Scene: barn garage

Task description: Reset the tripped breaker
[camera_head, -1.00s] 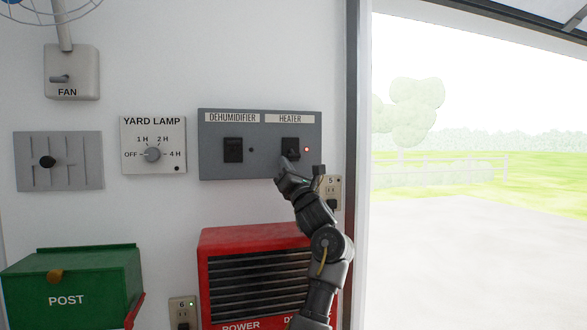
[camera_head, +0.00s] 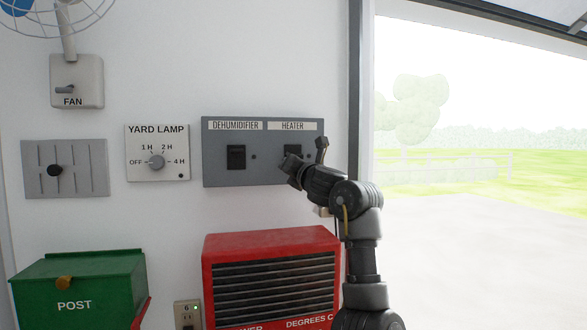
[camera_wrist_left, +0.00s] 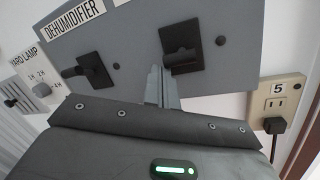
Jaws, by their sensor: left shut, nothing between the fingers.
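The grey panel (camera_head: 265,179) on the wall carries a black DEHUMIDIFIER switch (camera_head: 236,157) and a black HEATER switch (camera_head: 293,150). My left gripper (camera_head: 289,164) is in front of the HEATER switch's lower part and covers some of it. In the left wrist view its shut, empty fingers (camera_wrist_left: 157,85) reach up beside the left edge of the HEATER switch (camera_wrist_left: 182,48); contact cannot be told. The DEHUMIDIFIER switch (camera_wrist_left: 92,69) is left of the fingers. My right gripper is out of view.
A YARD LAMP dial (camera_head: 156,162), a slider plate (camera_head: 90,180) and a FAN switch (camera_head: 76,82) are to the left. A red heater (camera_head: 272,242) and a green POST box (camera_head: 80,280) stand below. Outlet 5 (camera_wrist_left: 278,100) is right of the panel.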

